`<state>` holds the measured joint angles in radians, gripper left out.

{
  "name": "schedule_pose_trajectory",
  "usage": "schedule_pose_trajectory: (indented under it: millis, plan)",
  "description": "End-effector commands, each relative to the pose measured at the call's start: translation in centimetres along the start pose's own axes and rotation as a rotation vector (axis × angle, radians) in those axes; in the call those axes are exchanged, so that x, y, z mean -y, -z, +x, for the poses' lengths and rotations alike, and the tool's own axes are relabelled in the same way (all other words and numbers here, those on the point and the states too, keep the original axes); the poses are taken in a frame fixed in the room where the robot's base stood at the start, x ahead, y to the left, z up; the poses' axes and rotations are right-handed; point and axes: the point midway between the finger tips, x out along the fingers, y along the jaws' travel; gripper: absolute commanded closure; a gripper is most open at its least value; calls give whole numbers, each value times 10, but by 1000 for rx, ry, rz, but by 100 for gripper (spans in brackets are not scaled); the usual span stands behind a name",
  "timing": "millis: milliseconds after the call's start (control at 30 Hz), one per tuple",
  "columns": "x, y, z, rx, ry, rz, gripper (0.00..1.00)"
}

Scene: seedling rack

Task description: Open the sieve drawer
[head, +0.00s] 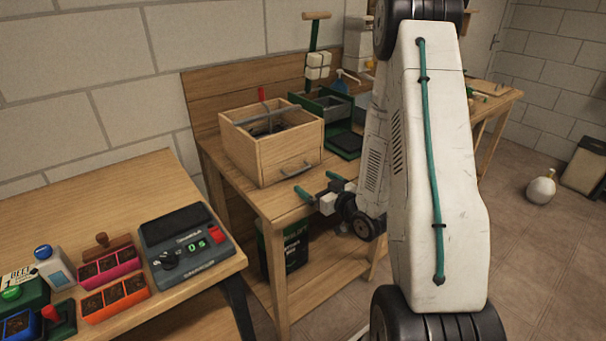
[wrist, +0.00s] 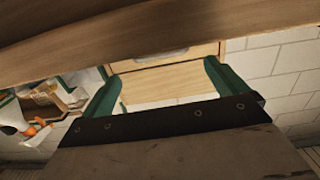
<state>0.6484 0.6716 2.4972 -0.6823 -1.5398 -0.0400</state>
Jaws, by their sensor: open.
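The sieve drawer is in a light wooden box (head: 262,150) on the workbench. Its front carries a curved metal bar handle (head: 296,168), and I see no clear gap around the front. My gripper (head: 320,186) is open and empty, with green fingers. It is in front of and a little below the handle, near the bench's front edge, and apart from the handle. In the wrist view my two green fingers (wrist: 164,86) are spread, with the wooden front (wrist: 172,80) seen between them. The grey handle (wrist: 160,58) shows partly there, cut off by a brown wooden edge.
The workbench (head: 262,200) edge lies close to my gripper. A second table (head: 120,190) at left holds a grey scale (head: 185,245) and coloured seedling trays (head: 115,297). A dark bag (head: 291,252) sits under the workbench.

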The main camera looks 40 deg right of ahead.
Motion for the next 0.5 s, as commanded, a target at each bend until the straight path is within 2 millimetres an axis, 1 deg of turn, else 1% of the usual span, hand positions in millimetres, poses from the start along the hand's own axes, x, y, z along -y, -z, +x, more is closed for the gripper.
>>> schedule_pose_trajectory:
  millis: [67, 167, 267, 500]
  plan:
    - [-1, -3, -4, -32, -1, 17, 2]
    - [-2, -2, 0, -52, 1, 22, 2]
    - [-1, -1, 12, -55, 2, 23, 2]
    - [-1, 1, 51, -55, 1, 22, 2]
